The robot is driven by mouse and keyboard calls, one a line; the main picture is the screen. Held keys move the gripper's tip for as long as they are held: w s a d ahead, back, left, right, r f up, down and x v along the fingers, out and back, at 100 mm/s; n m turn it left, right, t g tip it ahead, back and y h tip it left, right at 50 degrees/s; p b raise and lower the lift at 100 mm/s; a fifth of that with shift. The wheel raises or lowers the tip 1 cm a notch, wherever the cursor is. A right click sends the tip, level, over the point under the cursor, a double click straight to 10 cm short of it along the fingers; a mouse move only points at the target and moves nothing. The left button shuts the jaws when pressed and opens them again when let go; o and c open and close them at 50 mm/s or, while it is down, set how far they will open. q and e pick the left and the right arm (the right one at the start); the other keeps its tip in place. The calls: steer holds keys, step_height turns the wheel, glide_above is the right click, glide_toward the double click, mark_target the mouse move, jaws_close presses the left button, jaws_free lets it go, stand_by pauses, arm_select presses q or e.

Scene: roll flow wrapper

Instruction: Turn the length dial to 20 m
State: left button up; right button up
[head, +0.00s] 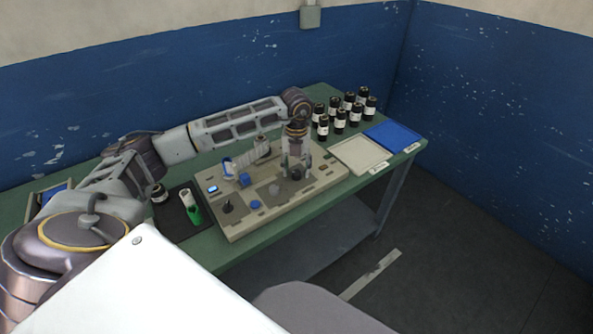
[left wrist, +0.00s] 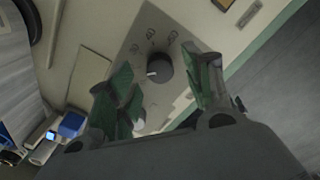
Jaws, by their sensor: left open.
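The wrapper machine (head: 322,184) is a beige panel-topped unit on the green table. A white pointer line on the knob points left in that view. My left gripper (head: 294,168) hangs fingers down over the right part of the machine. In the left wrist view its green-padded fingers (left wrist: 162,82) are apart, one on each side of the dial, with gaps between pads and knob. My right gripper is not in view.
Several black jars with white labels (head: 340,122) stand at the back right. A beige tray (head: 360,154) and a blue tray (head: 394,136) lie right of the machine. A black mat (head: 172,221) with a green-and-white item is at left.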

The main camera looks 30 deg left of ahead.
mark_target(297, 172)
arm_select(q)
step_height(297, 172, up, 10)
stand_by(0.6)
stand_by(0.5)
